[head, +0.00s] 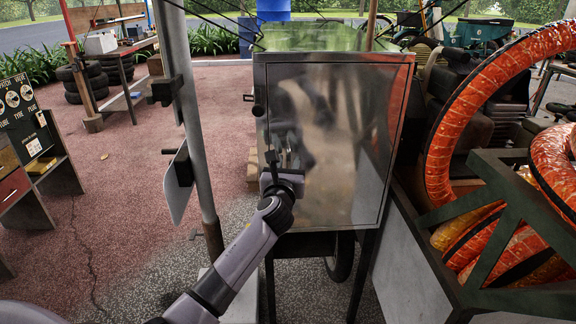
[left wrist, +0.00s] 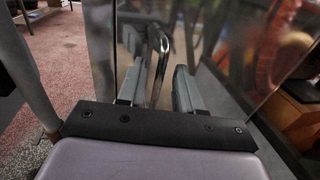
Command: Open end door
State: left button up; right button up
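The end door (head: 340,150) is a shiny metal panel on the end of the cart's box, and it looks closed. In the left wrist view its reflective face (left wrist: 215,40) fills the upper middle. A curved metal handle (left wrist: 156,65) stands out from it near its left side. My left gripper (head: 270,165) is at the door's lower left in the head view. In the left wrist view my left gripper (left wrist: 160,88) has its two grey fingers apart, with the handle between them and gaps showing beside it. My right gripper is not in view.
A grey upright post (head: 193,120) with a hanging plate stands left of the door. Orange ducting coils (head: 470,130) in a dark green frame (head: 515,215) crowd the right. Open reddish floor (head: 120,190) lies to the left.

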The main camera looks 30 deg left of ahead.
pick_arm(q)
grip_shut()
dwell(1.4)
